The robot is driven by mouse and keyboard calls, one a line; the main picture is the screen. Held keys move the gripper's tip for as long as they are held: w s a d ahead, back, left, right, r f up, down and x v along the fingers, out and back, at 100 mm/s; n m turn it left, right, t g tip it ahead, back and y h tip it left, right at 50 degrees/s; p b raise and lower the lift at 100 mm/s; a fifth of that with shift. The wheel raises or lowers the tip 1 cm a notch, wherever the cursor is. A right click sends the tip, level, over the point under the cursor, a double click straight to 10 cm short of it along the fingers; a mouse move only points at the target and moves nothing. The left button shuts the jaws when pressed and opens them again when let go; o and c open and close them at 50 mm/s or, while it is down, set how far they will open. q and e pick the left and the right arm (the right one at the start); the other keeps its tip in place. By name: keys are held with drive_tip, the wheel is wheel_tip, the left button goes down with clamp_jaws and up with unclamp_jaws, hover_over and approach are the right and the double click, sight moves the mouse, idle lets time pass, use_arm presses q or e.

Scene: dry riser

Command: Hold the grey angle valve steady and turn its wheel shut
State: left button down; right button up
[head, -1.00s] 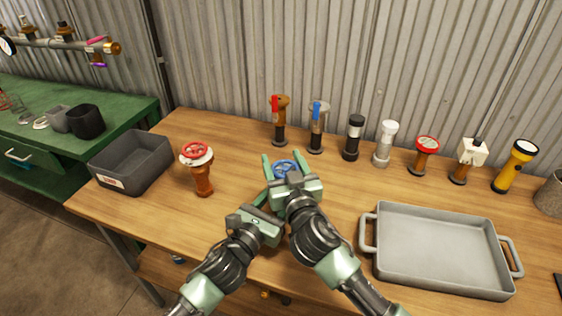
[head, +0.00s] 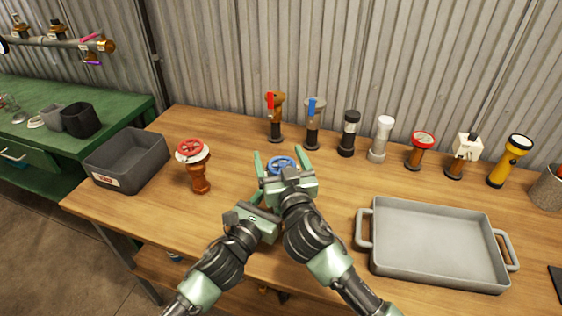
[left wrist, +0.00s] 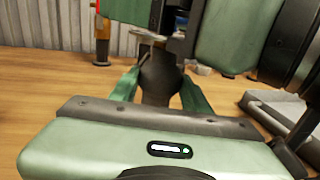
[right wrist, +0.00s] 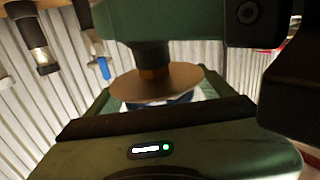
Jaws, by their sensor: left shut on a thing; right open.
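The grey angle valve stands on the wooden bench, mostly hidden behind my arms in the head view. Its blue wheel (head: 283,163) shows between the fingers of my right gripper (head: 281,156), which is open around it. In the left wrist view the grey valve body (left wrist: 160,84) sits between the green fingers of my left gripper (left wrist: 160,92), which is shut on it. In the right wrist view a round tan-grey disc (right wrist: 157,84) is close ahead, with some blue behind it. In the head view I cannot see the left fingertips clearly.
A red-wheeled orange valve (head: 197,168) and a dark grey bin (head: 126,158) stand left. Several valves and torches line the back, including a yellow torch (head: 511,160). A grey tray (head: 437,245) lies right.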

drive_tip(key=v, duration=1.2)
drive_tip(key=s+a+r+n+g+y, duration=0.4)
drive_tip(key=a+r+n+g+y, duration=0.4)
drive_tip(key=a+n+g+y, duration=0.55)
drive_tip(key=w+d+f, duration=0.3)
drive_tip(key=w+d, duration=0.1)
drive_tip(key=d, duration=0.3)
drive_tip(key=w+d+f+g, duration=0.15)
drive_tip(key=w+d, duration=0.25)
drive_tip(key=d, duration=0.4)
drive_tip(key=w+d+f, duration=0.4)
drive_tip(key=d, duration=0.3)
drive_tip(key=a, duration=0.3)
drive_tip(key=w+a, duration=0.1)
drive_tip(key=a, duration=0.7)
drive_tip(key=shift+w+r, duration=0.15)
